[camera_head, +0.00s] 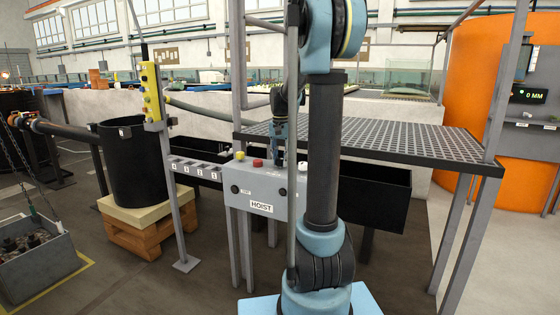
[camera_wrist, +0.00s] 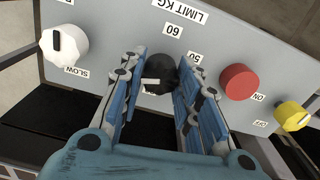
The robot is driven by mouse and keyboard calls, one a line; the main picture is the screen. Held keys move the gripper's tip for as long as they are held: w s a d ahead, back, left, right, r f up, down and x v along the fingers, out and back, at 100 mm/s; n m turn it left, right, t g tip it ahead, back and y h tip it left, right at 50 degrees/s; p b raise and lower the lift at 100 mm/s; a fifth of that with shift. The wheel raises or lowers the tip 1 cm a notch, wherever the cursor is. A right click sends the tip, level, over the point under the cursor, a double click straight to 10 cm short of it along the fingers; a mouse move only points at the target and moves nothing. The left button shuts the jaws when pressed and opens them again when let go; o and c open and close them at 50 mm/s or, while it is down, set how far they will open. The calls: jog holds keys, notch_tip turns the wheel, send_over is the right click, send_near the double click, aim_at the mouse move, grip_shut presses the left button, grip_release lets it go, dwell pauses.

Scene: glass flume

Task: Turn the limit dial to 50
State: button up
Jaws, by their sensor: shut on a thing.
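The black limit dial (camera_wrist: 160,72) sits on the grey panel between my fingers in the wrist view, with a white mark low on its left side. The LIMIT KG label (camera_wrist: 180,11), the 60 label (camera_wrist: 173,30) and the 50 label (camera_wrist: 193,57) are printed near it, upside down; another label below the dial is mostly hidden. My gripper (camera_wrist: 160,82) is shut on the dial, one blue finger on each side. I cannot tell exactly which number the mark points at. In the head view my gripper (camera_head: 278,158) is at the top of the hoist box (camera_head: 262,190).
A white SLOW knob (camera_wrist: 65,44) is left of the dial in the wrist view. A red ON button (camera_wrist: 239,82) and a yellow OFF button (camera_wrist: 291,115) are to its right. In the head view a perforated platform (camera_head: 400,142) and upright posts stand close to my arm.

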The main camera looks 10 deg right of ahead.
aim_at(280, 159)
jog(key=shift+n, duration=1.3)
jog(key=o, duration=1.1)
jog(key=shift+c, duration=0.2)
jog(key=shift+r, duration=0.15)
notch_tip(280, 159, up, 12)
jog(key=shift+f, duration=0.2)
